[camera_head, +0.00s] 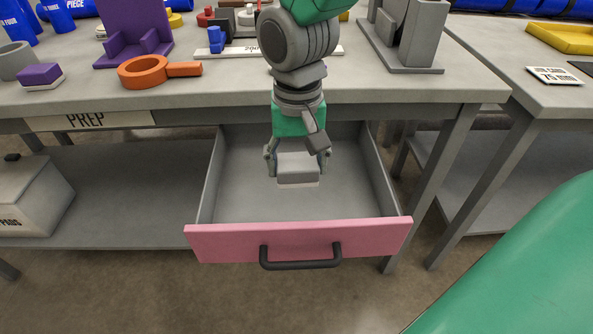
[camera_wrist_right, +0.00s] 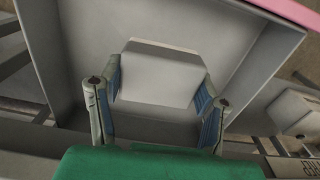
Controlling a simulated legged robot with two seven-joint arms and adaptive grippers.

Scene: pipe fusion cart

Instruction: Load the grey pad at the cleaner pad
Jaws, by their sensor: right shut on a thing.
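The grey pad (camera_head: 298,172), a pale block, is between the fingers of my right gripper (camera_head: 298,164), low inside the open drawer (camera_head: 240,190). The right gripper is shut on it, one finger on each side. In the right wrist view the pad (camera_wrist_right: 158,78) sits between the two blue-lined fingers, above the drawer's grey floor. I cannot tell whether the pad touches the floor. A purple pad on a white base (camera_head: 40,76) stands on the bench at the left; I cannot tell whether it is the cleaner. My left gripper is not in view.
The drawer has a pink front (camera_head: 300,240) with a black handle, under the grey bench (camera_head: 225,95). An orange ring holder (camera_head: 143,71), a purple stand (camera_head: 133,30) and grey blocks (camera_head: 423,35) stand on the bench. A pads box (camera_head: 30,196) is on the lower shelf.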

